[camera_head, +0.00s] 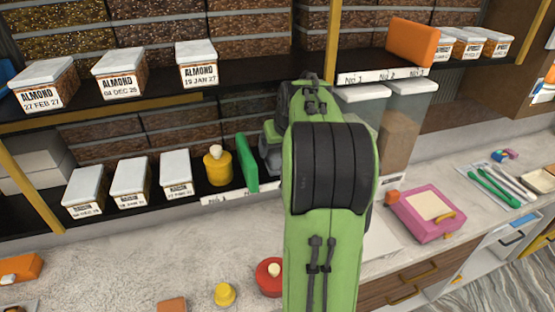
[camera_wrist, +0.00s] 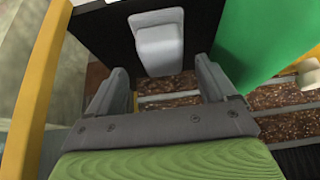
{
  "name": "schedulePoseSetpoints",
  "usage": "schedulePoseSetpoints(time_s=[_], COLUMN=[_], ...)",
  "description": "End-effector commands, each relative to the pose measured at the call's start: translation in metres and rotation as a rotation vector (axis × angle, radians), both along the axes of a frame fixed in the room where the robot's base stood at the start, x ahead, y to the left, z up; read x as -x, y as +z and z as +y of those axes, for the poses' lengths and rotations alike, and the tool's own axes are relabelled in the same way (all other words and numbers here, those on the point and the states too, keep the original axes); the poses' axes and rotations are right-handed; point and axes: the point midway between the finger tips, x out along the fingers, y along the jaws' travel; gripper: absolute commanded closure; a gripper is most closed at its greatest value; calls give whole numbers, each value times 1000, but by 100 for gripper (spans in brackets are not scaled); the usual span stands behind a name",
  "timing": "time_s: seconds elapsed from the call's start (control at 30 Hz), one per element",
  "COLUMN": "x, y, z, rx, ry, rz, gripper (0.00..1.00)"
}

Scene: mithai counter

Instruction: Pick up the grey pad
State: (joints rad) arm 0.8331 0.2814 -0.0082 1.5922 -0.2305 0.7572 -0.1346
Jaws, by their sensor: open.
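The grey pad (camera_wrist: 158,45) is a light grey, rounded block on the black shelf board in the wrist view. It shows ahead of and between the fingers of my gripper (camera_wrist: 162,68). My gripper is open, with visible space on both sides of the pad, and no contact can be made out. In the head view my green arm covers this spot, and the pad cannot be told apart from the grey parts beside the arm.
A green slab (camera_head: 247,162) stands close beside the pad; it also shows in the wrist view (camera_wrist: 262,40). A yellow jar (camera_head: 218,168) is left of it. An upper shelf (camera_head: 140,100) with almond boxes runs above. A yellow post (camera_wrist: 45,70) is at the wrist view's left.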

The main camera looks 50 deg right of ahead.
Motion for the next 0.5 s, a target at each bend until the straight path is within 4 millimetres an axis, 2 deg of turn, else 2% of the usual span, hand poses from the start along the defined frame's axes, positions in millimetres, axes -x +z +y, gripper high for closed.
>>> schedulePoseSetpoints(time_s=[0.1,0.2,0.43,0.5], x=[-11,-16,-17,-17], y=[-20,-30,-33,-33], z=[-4,-8,-8,-8], rx=[-5,-3,-1,-1], ry=[0,1,0,0], rz=[4,2,0,0], gripper=[16,16,16,26])
